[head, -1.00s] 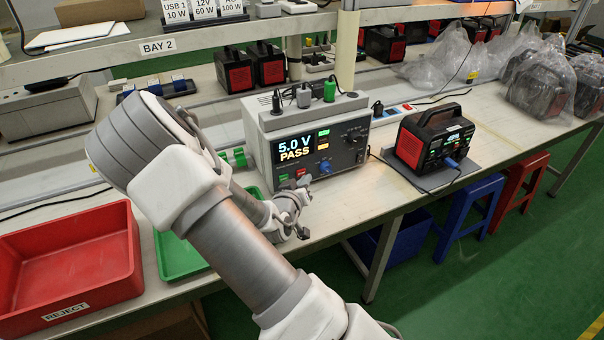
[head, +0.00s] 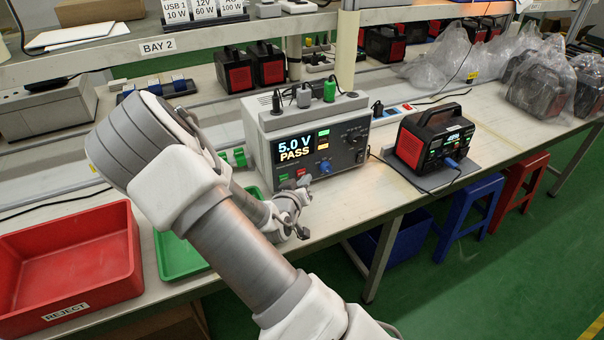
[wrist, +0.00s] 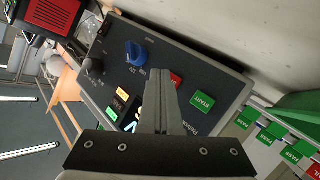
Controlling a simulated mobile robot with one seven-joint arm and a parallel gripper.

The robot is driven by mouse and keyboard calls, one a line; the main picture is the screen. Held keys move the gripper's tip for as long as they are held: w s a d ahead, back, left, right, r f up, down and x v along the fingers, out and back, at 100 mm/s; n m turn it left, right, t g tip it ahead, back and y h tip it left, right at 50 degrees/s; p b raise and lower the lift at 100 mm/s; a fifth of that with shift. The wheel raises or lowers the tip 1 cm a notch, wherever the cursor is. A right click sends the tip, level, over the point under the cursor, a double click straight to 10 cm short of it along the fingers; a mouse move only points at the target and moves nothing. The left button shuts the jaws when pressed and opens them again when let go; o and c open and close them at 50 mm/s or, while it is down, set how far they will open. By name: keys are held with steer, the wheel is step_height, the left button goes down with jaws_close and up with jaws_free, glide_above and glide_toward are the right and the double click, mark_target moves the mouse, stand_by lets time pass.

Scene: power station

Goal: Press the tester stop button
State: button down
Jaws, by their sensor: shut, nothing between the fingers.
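The tester (head: 330,120) is a grey box on the bench, and its display reads 5.0 V PASS. Its red button (wrist: 176,79), taken to be the stop button, is partly hidden behind my fingers in the wrist view; its lettering is covered. The green START button (wrist: 203,102) sits beside it, clear of the fingers. My gripper (wrist: 163,76) is shut and empty, its fingertips in front of the panel close to the red button. I cannot tell whether they touch it. In the head view, my gripper (head: 303,187) is low at the tester's front.
A blue knob (wrist: 135,53) is on the same panel. A black and red power unit (head: 432,140) stands right of the tester. A green tray (head: 178,255) and a red REJECT bin (head: 70,262) lie to the left. The shelf edge (head: 200,35) runs above.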

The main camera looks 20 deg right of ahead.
steer(key=shift+w, duration=0.1)
stand_by(0.5)
steer(key=shift+w, duration=0.35)
steer(key=shift+w, duration=0.1)
stand_by(0.4)
steer(key=shift+s, duration=0.6)
steer(key=shift+s+d+b, duration=0.1)
steer(key=shift+s+b, duration=0.3)
steer(key=shift+s, duration=2.6)
